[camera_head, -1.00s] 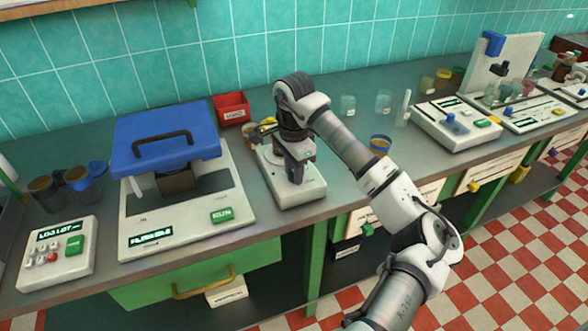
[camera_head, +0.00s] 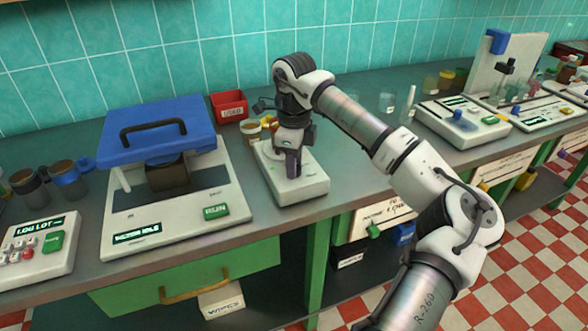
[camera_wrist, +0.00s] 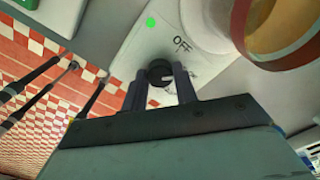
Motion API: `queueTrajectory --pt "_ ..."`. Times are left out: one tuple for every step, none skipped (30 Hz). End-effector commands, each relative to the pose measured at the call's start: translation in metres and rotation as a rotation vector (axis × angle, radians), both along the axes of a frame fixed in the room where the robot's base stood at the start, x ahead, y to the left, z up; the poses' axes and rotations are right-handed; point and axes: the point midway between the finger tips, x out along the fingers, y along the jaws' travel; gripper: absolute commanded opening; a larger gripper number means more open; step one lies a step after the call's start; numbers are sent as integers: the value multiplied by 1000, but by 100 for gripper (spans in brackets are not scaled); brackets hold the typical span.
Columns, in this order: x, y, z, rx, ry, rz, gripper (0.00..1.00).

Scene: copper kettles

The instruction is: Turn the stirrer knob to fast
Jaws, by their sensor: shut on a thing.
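The stirrer (camera_head: 318,187) is a white box on the bench, below my arm in the head view. In the wrist view its pale top (camera_wrist: 140,50) carries a green dot and the label OFF, with another label partly hidden by a finger. The round black stirrer knob (camera_wrist: 157,71) has a light pointer mark that looks turned toward the right of the picture. My gripper (camera_wrist: 160,84) is shut on the knob, with a finger on each side of it. In the head view my gripper (camera_head: 292,165) points down onto the stirrer and hides the knob.
In the wrist view a round vessel with amber contents (camera_wrist: 285,25) is close at upper right. In the head view a blue-lidded machine (camera_head: 160,140) stands left of the stirrer, and a red bin (camera_head: 229,105) is behind. Bench right of the stirrer is clear.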

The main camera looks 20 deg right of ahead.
Motion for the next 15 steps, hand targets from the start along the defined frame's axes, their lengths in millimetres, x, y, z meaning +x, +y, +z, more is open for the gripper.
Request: queueTrajectory --pt "0 -1 -3 -3 -1 -45 6" --pt "0 -1 -2 -3 -1 -73 6" --pt "0 -1 -2 -3 -2 -110 6" --pt "0 -1 -2 -3 -3 -139 6" --pt "0 -1 -2 -3 -2 -168 6" --pt "0 -1 -2 -3 -1 -205 6" --pt "0 -1 -2 -3 -1 -234 6" --pt "0 -1 -2 -3 -1 -262 6" --pt "0 -1 -2 -3 -1 -301 6" --pt "0 -1 -2 -3 -1 -329 6" --pt "0 -1 -2 -3 -2 -357 6" --pt "0 -1 -2 -3 -2 -396 6" --pt "0 -1 -2 -3 -2 -424 6" --pt "0 -1 -1 -3 -2 -452 6" --pt "0 -1 -1 -3 -2 -490 6"
